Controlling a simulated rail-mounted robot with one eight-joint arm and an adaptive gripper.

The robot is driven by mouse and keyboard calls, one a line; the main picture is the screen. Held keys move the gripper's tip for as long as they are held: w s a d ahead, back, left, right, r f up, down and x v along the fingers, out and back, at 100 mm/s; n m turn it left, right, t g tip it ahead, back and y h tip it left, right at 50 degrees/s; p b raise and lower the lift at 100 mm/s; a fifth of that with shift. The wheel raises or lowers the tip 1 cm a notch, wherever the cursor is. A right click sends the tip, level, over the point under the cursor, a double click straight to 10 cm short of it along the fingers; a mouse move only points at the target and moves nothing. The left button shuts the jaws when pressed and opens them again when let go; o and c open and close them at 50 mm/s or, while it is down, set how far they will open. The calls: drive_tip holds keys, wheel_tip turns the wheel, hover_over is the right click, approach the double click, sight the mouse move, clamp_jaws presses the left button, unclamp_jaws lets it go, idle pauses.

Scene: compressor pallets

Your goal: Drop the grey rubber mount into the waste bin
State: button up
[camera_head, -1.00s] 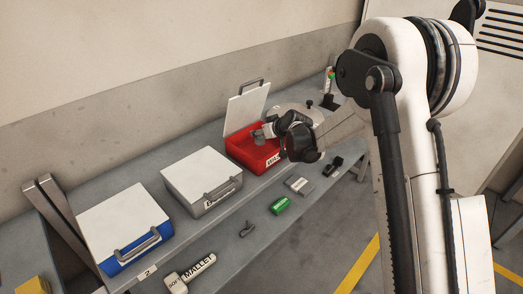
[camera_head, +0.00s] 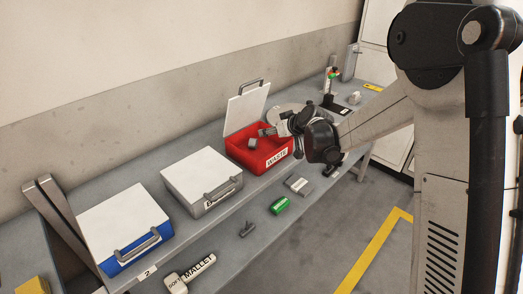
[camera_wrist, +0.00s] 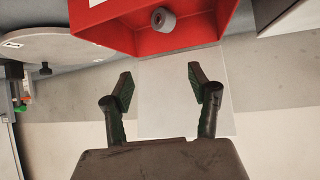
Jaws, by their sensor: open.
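The waste bin is a red box with a "WASTE" label and a raised white lid (camera_head: 246,108); its red front wall (camera_head: 283,158) faces the aisle. The grey rubber mount (camera_head: 252,143) is a small grey cylinder, seen within the bin's opening. In the wrist view the mount (camera_wrist: 163,20) shows against the red interior of the bin (camera_wrist: 205,20), apart from the fingers; I cannot tell whether it rests on the floor of the bin. My gripper (camera_head: 268,132) is over the bin, open and empty. In the wrist view its fingers (camera_wrist: 161,88) are spread.
A closed grey box (camera_head: 200,172) and a closed blue box (camera_head: 125,225) stand left of the bin. A round grey plate (camera_head: 283,113) is behind my gripper.

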drive_tip(key=shift+v, duration=1.55)
drive_tip(key=shift+r, duration=0.1)
drive_tip(key=s+d+r+m+h, duration=0.2)
drive_tip(key=s+d+r, duration=0.3)
drive_tip(key=s, duration=0.4)
drive_tip(key=s+d+r+m+h, duration=0.1)
drive_tip(key=s+d+r, duration=0.35)
drive_tip(key=s, duration=0.45)
drive_tip(key=s+d+m+g+h, duration=0.1)
drive_tip(key=s+d, duration=0.3)
drive_tip(key=s, duration=0.7)
drive_tip(key=s+d+f+m+g+h, duration=0.1)
drive_tip(key=s+d, duration=0.4)
drive_tip(key=s, duration=0.7)
drive_tip(key=shift+f+m+h, duration=0.2)
drive_tip(key=shift+m+h, duration=0.6)
drive_tip(key=shift+m, duration=0.3)
